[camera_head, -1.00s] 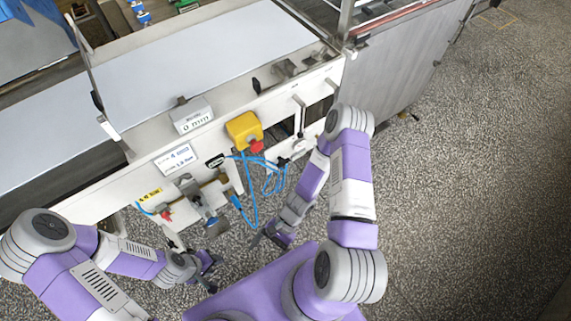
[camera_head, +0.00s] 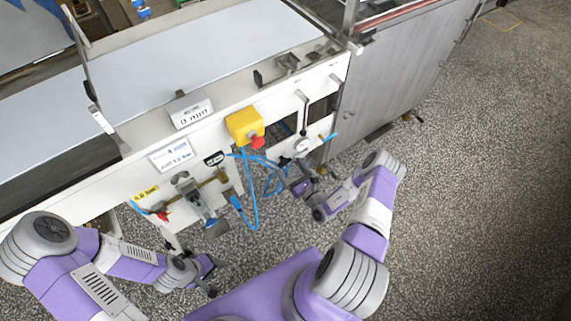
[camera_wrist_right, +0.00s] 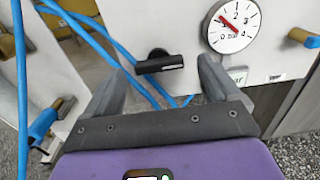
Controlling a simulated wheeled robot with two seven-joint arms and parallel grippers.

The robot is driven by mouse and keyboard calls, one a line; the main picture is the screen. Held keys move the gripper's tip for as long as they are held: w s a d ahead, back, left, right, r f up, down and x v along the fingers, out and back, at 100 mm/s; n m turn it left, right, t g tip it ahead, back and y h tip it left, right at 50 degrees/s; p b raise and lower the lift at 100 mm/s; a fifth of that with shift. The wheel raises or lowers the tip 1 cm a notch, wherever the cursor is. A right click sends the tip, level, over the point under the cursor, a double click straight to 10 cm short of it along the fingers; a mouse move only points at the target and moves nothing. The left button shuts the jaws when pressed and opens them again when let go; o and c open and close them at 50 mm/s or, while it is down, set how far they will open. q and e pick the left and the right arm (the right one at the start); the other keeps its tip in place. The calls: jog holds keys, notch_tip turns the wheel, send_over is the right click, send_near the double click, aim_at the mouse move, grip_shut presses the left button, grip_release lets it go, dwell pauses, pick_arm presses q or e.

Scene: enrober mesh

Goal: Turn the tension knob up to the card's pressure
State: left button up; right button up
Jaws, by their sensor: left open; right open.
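The black bar-shaped knob (camera_wrist_right: 158,64) sits on the white panel in the right wrist view, its bar lying nearly level. My right gripper (camera_wrist_right: 160,75) is open, its two fingers to either side of the knob and apparently short of it. The round white gauge (camera_wrist_right: 233,22) is up and right of the knob; its red needle points to the upper left. The gauge also shows in the head view (camera_head: 302,146), with my right gripper (camera_head: 303,181) below it. The white card (camera_head: 172,155) has blurred print. My left gripper (camera_head: 212,277) is open and empty, low and away from the panel.
A yellow box with a red button (camera_head: 257,142) sits left of the gauge. Blue hoses (camera_head: 251,200) hang between it and my right gripper; some cross behind the fingers in the wrist view. A display block (camera_head: 190,110) stands on the machine's edge. Speckled floor is open at right.

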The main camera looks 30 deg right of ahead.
aim_at(286, 162)
jog(key=shift+w+a+b, duration=0.15)
jog(key=shift+w+b, duration=0.3)
jog(key=shift+w, duration=1.4)
jog(key=c, duration=1.1)
jog(key=shift+o, duration=0.2)
jog(key=shift+m+p, duration=0.4)
jog(key=shift+m, duration=1.4)
jog(key=o, duration=1.1)
jog(key=shift+c, duration=0.2)
